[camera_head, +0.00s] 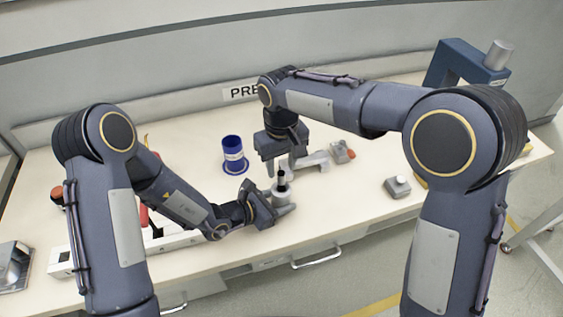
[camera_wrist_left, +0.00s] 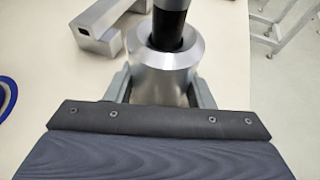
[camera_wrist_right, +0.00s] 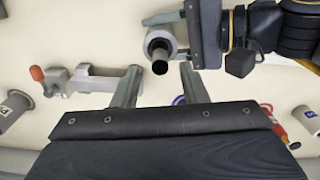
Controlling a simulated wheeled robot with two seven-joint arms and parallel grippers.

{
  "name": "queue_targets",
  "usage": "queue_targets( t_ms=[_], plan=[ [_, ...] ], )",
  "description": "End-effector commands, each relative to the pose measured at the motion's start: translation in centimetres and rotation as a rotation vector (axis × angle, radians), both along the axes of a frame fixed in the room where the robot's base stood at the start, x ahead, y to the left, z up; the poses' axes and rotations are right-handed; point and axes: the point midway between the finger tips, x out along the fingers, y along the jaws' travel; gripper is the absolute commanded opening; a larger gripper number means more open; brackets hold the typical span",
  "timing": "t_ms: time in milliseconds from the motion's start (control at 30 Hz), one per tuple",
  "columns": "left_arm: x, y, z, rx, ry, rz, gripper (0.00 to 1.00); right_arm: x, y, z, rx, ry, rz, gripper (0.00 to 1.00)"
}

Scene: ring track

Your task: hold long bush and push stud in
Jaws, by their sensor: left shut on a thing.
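The long bush is a silver cylinder (camera_head: 281,194), held upright near the table's front middle. It fills the centre of the left wrist view (camera_wrist_left: 165,75). My left gripper (camera_head: 277,203) is shut around it, one finger on each side. The stud, dark with a grey upper part (camera_wrist_left: 168,28), stands upright in the bush's top opening and sticks out above it. Its end shows in the right wrist view (camera_wrist_right: 159,66). My right gripper (camera_wrist_right: 159,88) has its fingers apart with nothing between them, above and behind the stud. How deep the stud sits is hidden.
A grey fixture (camera_head: 315,160) with a red-knobbed end lies behind to the right. A small grey box (camera_head: 397,187) and a blue press frame (camera_head: 465,65) are further right. The table's right front is mostly clear.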

Motion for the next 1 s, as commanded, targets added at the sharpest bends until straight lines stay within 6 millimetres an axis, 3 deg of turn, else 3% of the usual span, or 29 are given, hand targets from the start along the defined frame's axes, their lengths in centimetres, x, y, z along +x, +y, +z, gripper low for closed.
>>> queue_targets(
  t_ms=[333, 800, 1000],
  plan=[
    [0.0, 0.0, 0.0, -0.001, -0.001, 0.000, 0.20, 0.0, 0.0, 1.2, 0.002, -0.004, 0.000, 0.40],
    [0.0, 0.0, 0.0, -0.001, -0.001, 0.000, 0.20, 0.0, 0.1, 10.8, 0.002, -0.004, 0.001, 0.40],
    [0.0, 0.0, 0.0, -0.001, -0.001, 0.000, 0.20, 0.0, 0.0, 12.9, 0.000, -0.001, 0.001, 0.40]
  ],
)
